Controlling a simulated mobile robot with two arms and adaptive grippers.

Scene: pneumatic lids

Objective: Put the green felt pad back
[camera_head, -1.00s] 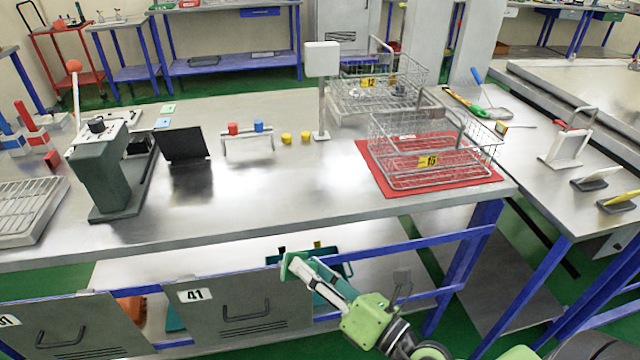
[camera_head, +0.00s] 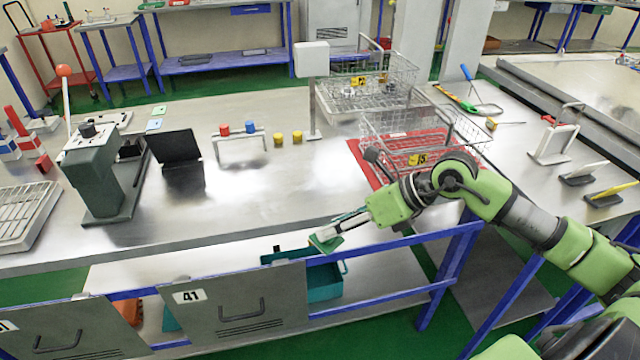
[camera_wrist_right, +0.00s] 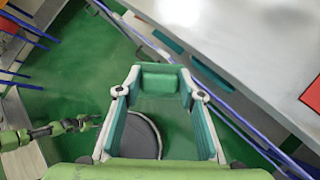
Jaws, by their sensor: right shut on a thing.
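The green felt pad (camera_wrist_right: 160,82) is a small green block between the fingertips of my right gripper (camera_wrist_right: 160,88) in the right wrist view. The gripper is shut on it. In the head view, my right gripper (camera_head: 338,233) is in front of the bench's front edge, with the green pad (camera_head: 324,243) at its tip, above the lower shelf. The fingers partly hide the pad there. My left gripper does not show in the head view. A small, distant green arm at the left of the right wrist view seems mine, but its jaws are unclear.
The steel bench (camera_head: 270,185) has clear room at its middle front. A wire basket (camera_head: 385,140) on a red mat (camera_head: 365,165) stands behind my right arm. Light green (camera_head: 158,110) and light blue (camera_head: 153,124) squares lie at the back left. A teal crate (camera_head: 322,285) is on the lower shelf.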

